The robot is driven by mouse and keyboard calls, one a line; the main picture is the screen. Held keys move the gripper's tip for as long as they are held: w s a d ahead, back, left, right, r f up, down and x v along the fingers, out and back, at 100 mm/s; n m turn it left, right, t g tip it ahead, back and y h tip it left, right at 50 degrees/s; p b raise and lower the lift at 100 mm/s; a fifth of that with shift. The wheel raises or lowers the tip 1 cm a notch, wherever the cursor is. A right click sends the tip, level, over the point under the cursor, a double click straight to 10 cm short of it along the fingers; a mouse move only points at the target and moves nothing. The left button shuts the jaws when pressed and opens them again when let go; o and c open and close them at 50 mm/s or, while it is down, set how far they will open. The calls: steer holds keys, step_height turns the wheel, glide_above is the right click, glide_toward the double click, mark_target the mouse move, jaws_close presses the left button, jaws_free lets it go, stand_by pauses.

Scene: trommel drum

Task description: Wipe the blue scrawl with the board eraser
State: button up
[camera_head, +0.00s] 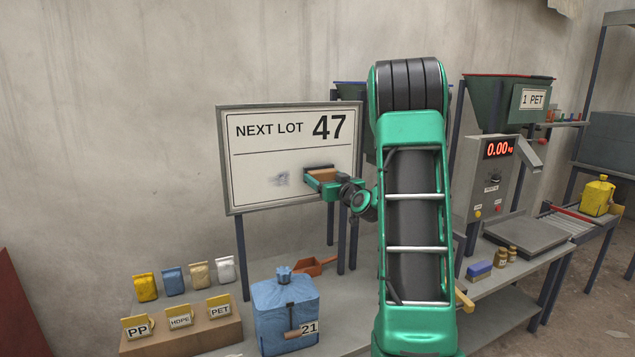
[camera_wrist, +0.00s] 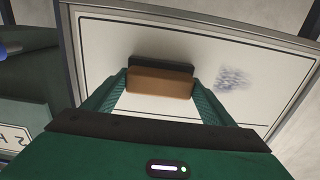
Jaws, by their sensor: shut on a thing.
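The blue scrawl (camera_head: 282,179) is a small, pale, smudgy patch on the lower middle of the whiteboard (camera_head: 250,194). It also shows in the wrist view (camera_wrist: 232,78), to the right of the eraser. The board eraser (camera_wrist: 160,82) has a brown back and a dark pad. My gripper (camera_head: 318,181) is shut on the eraser, one green finger at each end. The eraser is at the board, a short way right of the scrawl in the head view. The dark pad faces the board; I cannot tell whether it touches.
The board reads "NEXT LOT 47" above a thin line. A scale with a red display (camera_head: 498,149) stands right of my arm. The board left of the scrawl is clear.

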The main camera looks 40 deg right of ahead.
steer(key=shift+s+d, duration=0.15)
steer(key=shift+d, duration=0.55)
steer(key=shift+s+d, duration=0.15)
steer(key=shift+d, duration=0.5)
steer(key=shift+a, duration=0.15)
steer(key=shift+w+a, duration=0.2)
steer(key=shift+a, duration=0.6)
steer(key=shift+w+a, duration=0.15)
steer(key=shift+a, duration=0.65)
steer(key=shift+w+a, duration=0.75)
steer(key=shift+a, duration=1.65)
steer(key=shift+w+a, duration=0.7)
steer(key=shift+a, duration=1.7)
steer(key=shift+w+a, duration=0.75)
steer(key=shift+a, duration=1.65)
steer(key=shift+w+a, duration=0.2)
steer(key=shift+a, duration=0.4)
steer(key=shift+w+a, duration=0.2)
steer(key=shift+a, duration=0.35)
steer(key=shift+r, duration=0.15)
steer(key=shift+r, duration=0.1)
